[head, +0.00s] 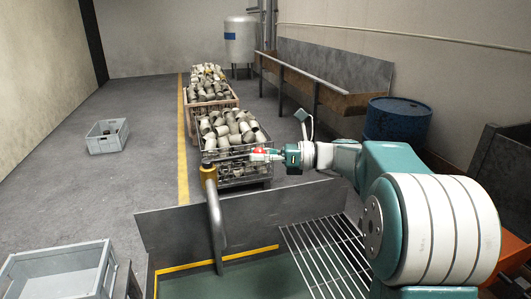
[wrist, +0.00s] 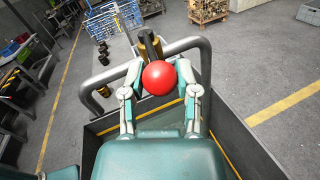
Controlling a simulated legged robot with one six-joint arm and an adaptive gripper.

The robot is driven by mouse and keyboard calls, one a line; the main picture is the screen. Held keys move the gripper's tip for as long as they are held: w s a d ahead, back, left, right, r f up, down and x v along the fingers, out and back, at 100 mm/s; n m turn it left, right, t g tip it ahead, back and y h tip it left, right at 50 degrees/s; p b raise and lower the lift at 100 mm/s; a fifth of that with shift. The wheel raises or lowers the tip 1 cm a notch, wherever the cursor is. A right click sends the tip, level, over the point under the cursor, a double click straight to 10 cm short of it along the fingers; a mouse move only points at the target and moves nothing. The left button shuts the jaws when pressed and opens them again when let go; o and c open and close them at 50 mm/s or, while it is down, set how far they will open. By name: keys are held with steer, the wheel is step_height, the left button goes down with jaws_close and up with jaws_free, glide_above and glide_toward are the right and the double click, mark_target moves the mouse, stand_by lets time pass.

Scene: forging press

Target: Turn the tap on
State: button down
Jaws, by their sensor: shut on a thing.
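A grey upright pipe (head: 216,225) with a yellow-brass collar (head: 208,173) at its top stands at the front of the metal enclosure. A thin lever seems to run from this collar to a red ball knob (head: 258,153), which I take as the tap's handle. The red knob also shows large in the wrist view (wrist: 159,78). My gripper (head: 268,154) reaches in from the right and is shut on the knob, with one finger on each side in the wrist view. The gripper hides part of the ball in the head view.
A metal grate (head: 325,255) and the enclosure's dark wall (head: 165,232) lie below my arm. Crates of metal parts (head: 230,135) stand behind the pipe. A blue barrel (head: 397,120) stands to the right. A grey bin (head: 60,275) is at the lower left. Left floor is mostly clear.

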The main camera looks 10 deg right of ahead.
steer(key=s+m+t, duration=0.1)
steer(key=s+m+t+h, duration=0.1)
steer(key=t, duration=0.1)
steer(key=shift+s+a+h, duration=0.3)
steer(key=shift+s, duration=0.05)
steer(key=shift+s+a+m+t+h, duration=0.25)
steer(key=shift+s+m+t+h, duration=0.35)
steer(key=shift+t, duration=0.25)
steer(key=shift+s+a+m+t+h, duration=0.25)
steer(key=shift+s+m+t+h, duration=0.2)
steer(key=shift+m+t, duration=0.35)
steer(key=shift+s+a+m+t+h, duration=0.25)
steer(key=shift+s+m+t+h, duration=0.3)
steer(key=shift+t, duration=0.3)
steer(key=shift+c, duration=1.7)
jaws_free()
steer(key=shift+w+a, duration=0.1)
steer(key=v, duration=1.2)
steer(key=shift+a, duration=0.1)
